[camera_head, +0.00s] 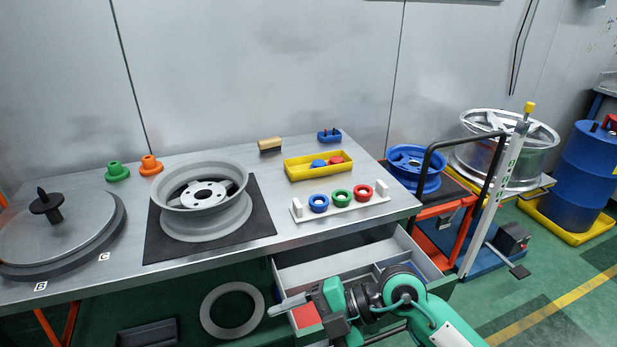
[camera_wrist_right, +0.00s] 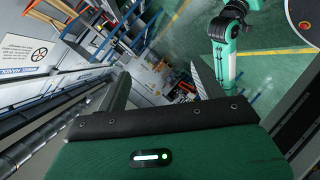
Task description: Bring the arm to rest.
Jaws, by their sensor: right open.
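My right arm (camera_head: 407,303) comes in from the bottom right in the head view, green and black. Its gripper (camera_head: 290,304) is in front of the table, over the open drawer (camera_head: 335,272), with a grey finger pointing left. In the right wrist view the two fingers of the right gripper (camera_wrist_right: 160,88) stand wide apart with nothing between them. My left gripper is in neither view.
The steel table (camera_head: 300,228) holds a grey wheel (camera_head: 203,228) on a black mat, a round plate (camera_head: 62,232), a yellow tray (camera_head: 300,174) and a white rack with coloured rings (camera_head: 374,206). A blue wheel (camera_head: 413,160) sits on a trolley at right.

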